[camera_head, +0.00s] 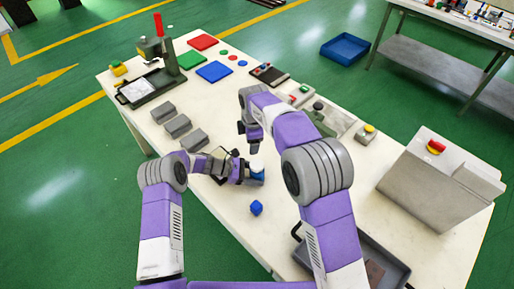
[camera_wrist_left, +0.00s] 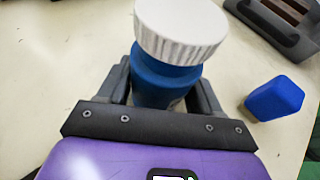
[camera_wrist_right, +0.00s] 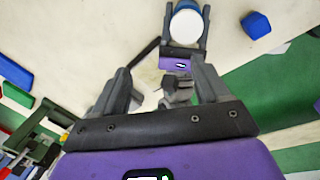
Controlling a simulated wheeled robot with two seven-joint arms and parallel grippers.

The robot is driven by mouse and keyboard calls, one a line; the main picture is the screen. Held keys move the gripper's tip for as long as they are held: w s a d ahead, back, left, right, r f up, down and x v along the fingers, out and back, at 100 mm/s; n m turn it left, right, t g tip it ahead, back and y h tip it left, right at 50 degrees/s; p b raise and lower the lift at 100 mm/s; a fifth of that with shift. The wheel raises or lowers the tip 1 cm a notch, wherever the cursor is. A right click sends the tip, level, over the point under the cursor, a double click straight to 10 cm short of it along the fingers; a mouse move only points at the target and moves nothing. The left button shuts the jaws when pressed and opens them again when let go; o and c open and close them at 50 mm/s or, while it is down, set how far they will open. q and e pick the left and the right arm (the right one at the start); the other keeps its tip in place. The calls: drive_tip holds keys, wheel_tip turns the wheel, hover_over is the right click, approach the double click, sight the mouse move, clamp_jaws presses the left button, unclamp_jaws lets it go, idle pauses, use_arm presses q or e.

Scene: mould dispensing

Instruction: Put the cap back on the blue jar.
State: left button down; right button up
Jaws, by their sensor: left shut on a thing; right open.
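The blue jar (camera_head: 257,176) stands near the middle of the table with the white cap (camera_head: 256,164) on its top. In the left wrist view the blue jar (camera_wrist_left: 165,80) sits between the fingers, and the white ribbed cap (camera_wrist_left: 180,28) covers its mouth; I cannot tell whether it is screwed tight. My left gripper (camera_head: 250,173) is shut on the jar's body. My right gripper (camera_head: 250,136) is open and empty, above and behind the jar. In the right wrist view the right gripper (camera_wrist_right: 165,85) has nothing between its fingers, and the white cap (camera_wrist_right: 186,28) shows beyond them.
A small blue block (camera_head: 256,208) lies in front of the jar. A dark grey tray (camera_head: 385,262) is at the near right. Several grey blocks (camera_head: 178,126) lie to the left. A grey box with a red button (camera_head: 430,185) stands at the right. The table between is clear.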

sight(257, 164)
drive_tip(key=n, duration=0.2)
drive_tip(key=s+d+f+n+g, duration=0.1)
drive_tip(key=n, duration=0.1)
drive_tip(key=s+f+n, duration=0.1)
drive_tip(key=n, duration=0.1)
drive_tip(key=shift+s+d+f+n+g+h, duration=0.1)
drive_tip(key=shift+d+f+n+g+h, duration=0.05)
drive_tip(key=shift+d+n+g+h, duration=0.2)
drive_tip(key=shift+f, duration=4.05)
